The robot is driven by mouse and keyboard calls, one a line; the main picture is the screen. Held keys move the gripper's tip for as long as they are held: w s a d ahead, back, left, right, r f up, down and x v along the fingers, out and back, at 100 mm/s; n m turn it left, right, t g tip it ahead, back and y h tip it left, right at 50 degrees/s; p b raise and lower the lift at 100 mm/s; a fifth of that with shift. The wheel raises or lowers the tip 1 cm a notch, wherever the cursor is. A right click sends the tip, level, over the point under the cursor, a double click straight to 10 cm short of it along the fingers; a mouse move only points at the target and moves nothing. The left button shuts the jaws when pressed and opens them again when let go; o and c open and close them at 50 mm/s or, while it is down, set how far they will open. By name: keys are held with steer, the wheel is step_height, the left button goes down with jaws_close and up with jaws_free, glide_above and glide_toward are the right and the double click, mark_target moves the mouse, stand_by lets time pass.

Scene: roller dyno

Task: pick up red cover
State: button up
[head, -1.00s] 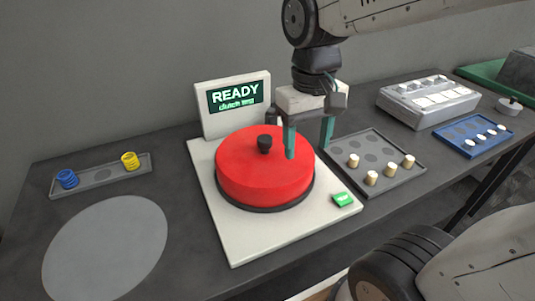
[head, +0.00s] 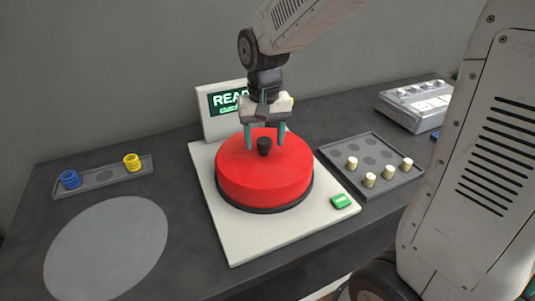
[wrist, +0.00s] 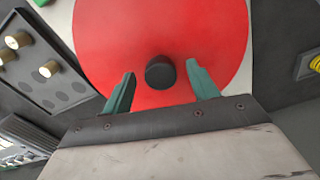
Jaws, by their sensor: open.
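The red cover (head: 262,178) is a round red lid with a black knob (head: 264,146) on top. It sits on a dark ring on the white base plate (head: 230,235) of the dyno. My gripper (head: 264,140) is open above the cover, its two teal fingers on either side of the knob in the head view. In the wrist view the knob (wrist: 160,72) shows between and slightly beyond the fingertips, with gaps on both sides. I cannot tell whether the fingers are level with the knob. The red cover (wrist: 165,30) fills the upper middle of the wrist view.
A READY screen (head: 222,108) stands behind the cover, partly hidden by my gripper. A green button (head: 341,201) is at the plate's front right. A tray of pegs (head: 375,195) lies right. A tray with blue and yellow coils (head: 104,181) and a grey disc (head: 105,250) lie left.

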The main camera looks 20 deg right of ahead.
steer(key=shift+f, duration=0.6)
jaws_close()
steer(key=shift+r, duration=0.1)
